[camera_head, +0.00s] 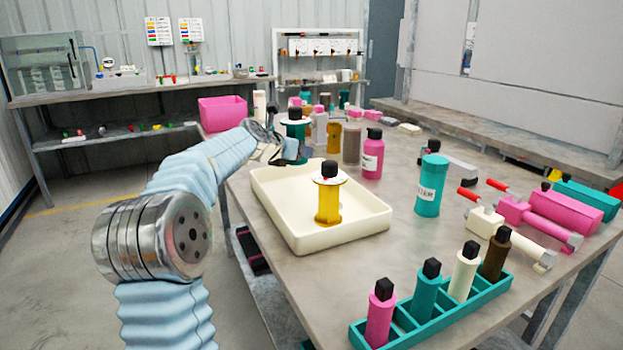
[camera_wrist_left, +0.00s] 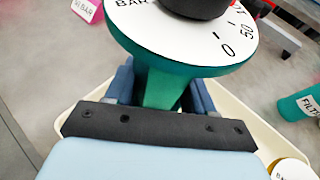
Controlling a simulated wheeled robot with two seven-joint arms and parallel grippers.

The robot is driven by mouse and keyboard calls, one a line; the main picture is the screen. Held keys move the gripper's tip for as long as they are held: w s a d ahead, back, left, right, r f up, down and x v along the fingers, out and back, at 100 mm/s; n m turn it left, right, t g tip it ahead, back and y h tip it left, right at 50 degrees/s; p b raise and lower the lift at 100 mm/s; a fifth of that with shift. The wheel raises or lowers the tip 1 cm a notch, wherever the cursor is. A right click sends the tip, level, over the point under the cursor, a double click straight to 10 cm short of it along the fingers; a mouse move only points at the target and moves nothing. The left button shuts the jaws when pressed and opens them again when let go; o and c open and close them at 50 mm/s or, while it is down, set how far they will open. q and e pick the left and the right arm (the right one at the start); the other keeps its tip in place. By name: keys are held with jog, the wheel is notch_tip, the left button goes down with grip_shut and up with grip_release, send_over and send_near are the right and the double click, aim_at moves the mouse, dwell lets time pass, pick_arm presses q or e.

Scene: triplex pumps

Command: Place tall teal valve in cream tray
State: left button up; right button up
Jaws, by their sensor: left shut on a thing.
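The tall teal valve (camera_head: 296,129) has a black knob and a white dial. In the head view it is upright just beyond the far edge of the cream tray (camera_head: 270,212). My left gripper (camera_head: 293,152) is shut on its body. In the left wrist view the teal body (camera_wrist_left: 160,88) sits between my fingers, below the white dial (camera_wrist_left: 215,42). The tray rim (camera_wrist_left: 262,128) shows behind the gripper there. A yellow valve (camera_head: 328,205) with a white dial and black knob stands inside the tray. My right gripper is not in view.
A pink bottle (camera_head: 372,158) and a teal cylinder (camera_head: 431,186) stand right of the tray. A teal rack (camera_head: 405,322) with several bottles is at the front. A pink bin (camera_head: 222,113) and several parts crowd the far end. The tray has free floor around the yellow valve.

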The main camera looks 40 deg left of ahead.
aim_at(302, 161)
pick_arm(q)
jog(key=f, duration=0.1)
jog(key=w+d+f, duration=0.1)
jog(key=f, duration=0.1)
jog(key=shift+w+d+f, duration=0.15)
jog(key=shift+w+d, duration=0.2)
jog(key=f+b, duration=0.1)
jog(key=f, duration=0.2)
jog(key=w+f+b, duration=0.1)
jog(key=shift+d+f+b, duration=0.15)
jog(key=shift+d+b, duration=0.2)
jog(key=shift+d, duration=0.05)
jog(key=shift+f, duration=0.3)
jog(key=shift+r, duration=0.2)
jog(key=o, duration=1.3)
jog(key=shift+f, duration=0.15)
jog(key=shift+o, duration=0.2)
